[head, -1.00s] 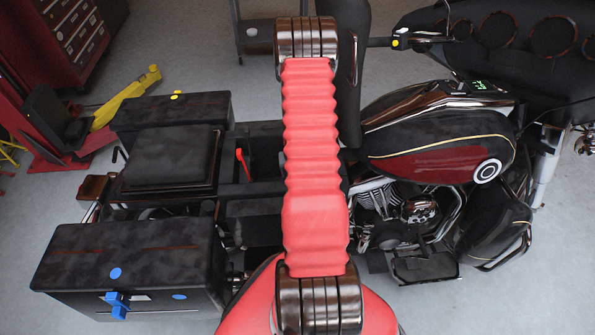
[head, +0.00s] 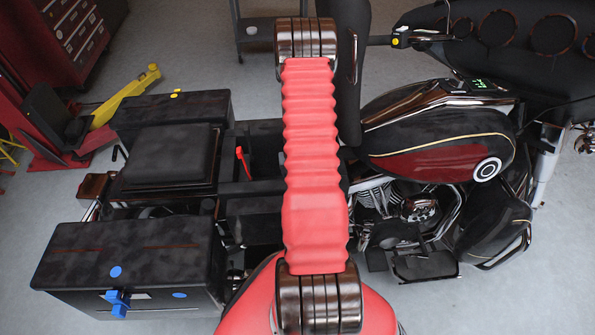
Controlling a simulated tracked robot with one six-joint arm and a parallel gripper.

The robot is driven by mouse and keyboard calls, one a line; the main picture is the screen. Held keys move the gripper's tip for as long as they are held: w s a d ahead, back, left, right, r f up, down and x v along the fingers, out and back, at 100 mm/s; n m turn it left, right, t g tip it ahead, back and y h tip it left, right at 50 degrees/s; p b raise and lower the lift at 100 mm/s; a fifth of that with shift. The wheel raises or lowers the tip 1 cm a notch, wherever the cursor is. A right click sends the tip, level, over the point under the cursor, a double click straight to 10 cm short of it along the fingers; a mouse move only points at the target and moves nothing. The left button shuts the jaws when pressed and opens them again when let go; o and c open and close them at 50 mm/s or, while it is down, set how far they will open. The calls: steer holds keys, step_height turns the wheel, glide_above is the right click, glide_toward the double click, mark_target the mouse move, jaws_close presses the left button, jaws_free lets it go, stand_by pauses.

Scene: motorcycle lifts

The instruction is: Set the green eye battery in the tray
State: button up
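No battery with a green eye can be made out in the head view. An open black bay (head: 262,165) shows in the middle of the motorcycle, left of my arm, with a red lever-like part (head: 242,162) in it. This bay may be the tray, but I cannot tell; my red ribbed arm hides its right part. My gripper is out of view, so its state and anything in it are hidden.
A black motorcycle with a dark red tank (head: 440,160) fills the middle and right. Black side cases (head: 135,265) and (head: 172,110) sit at its rear. A yellow-and-red lift (head: 125,100) and a red tool cabinet (head: 75,35) stand upper left. Grey floor is clear at lower right.

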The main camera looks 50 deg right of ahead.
steer(key=shift+f, duration=0.3)
stand_by(0.5)
steer(key=o, duration=2.2)
steer(key=shift+a+f, duration=0.1)
steer(key=shift+v, duration=3.8)
